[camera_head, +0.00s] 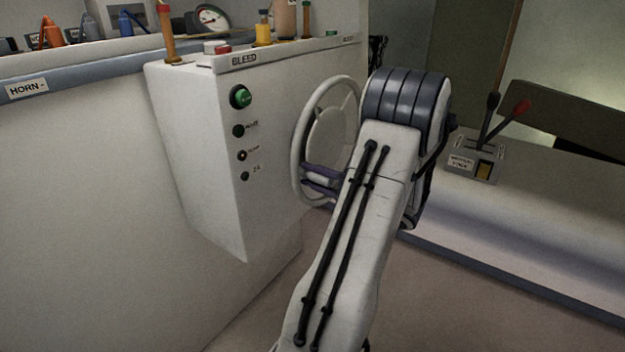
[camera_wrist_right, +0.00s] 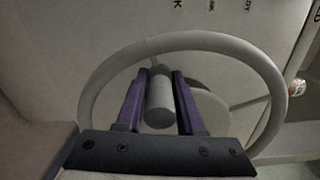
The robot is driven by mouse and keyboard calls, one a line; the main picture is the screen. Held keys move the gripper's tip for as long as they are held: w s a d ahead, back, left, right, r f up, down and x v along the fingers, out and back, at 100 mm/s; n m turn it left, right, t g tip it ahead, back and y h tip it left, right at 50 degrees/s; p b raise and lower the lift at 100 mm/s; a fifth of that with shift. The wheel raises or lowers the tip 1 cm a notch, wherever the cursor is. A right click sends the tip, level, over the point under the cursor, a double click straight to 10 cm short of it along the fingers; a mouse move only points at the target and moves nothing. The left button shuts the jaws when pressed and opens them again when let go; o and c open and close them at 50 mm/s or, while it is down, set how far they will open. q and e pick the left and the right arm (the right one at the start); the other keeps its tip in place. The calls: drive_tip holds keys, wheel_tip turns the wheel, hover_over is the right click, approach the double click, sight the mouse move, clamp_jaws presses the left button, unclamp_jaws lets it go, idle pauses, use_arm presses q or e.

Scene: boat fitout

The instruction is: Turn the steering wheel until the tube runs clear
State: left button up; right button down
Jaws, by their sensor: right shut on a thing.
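The steering wheel (camera_head: 297,150) is a pale grey ring on the side of the white console, partly hidden behind my right arm. Its rim also shows as a wide ring in the right wrist view (camera_wrist_right: 200,40). My right gripper (camera_head: 320,182) has purple fingers at the wheel's lower left part. In the right wrist view, its fingers (camera_wrist_right: 158,95) stand on either side of a grey cylindrical knob (camera_wrist_right: 159,98) on the wheel, shut on it. An amber, tube-like vessel (camera_head: 263,32) stands on the console near a "BLEED" label; I cannot tell if it is the tube. My left gripper is not in view.
The white console (camera_head: 205,150) carries a green button (camera_head: 240,97) and several dark knobs. A gauge (camera_head: 212,18) and orange-brown post (camera_head: 166,35) stand on top. A lever unit (camera_head: 475,158) with a red-tipped lever sits on the right bench. The floor below is clear.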

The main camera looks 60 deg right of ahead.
drive_tip(key=shift+f, duration=0.1)
drive_tip(key=c, duration=0.9)
unclamp_jaws()
drive_tip(key=s, duration=1)
drive_tip(key=shift+s+a, duration=0.2)
drive_tip(key=shift+s, duration=0.1)
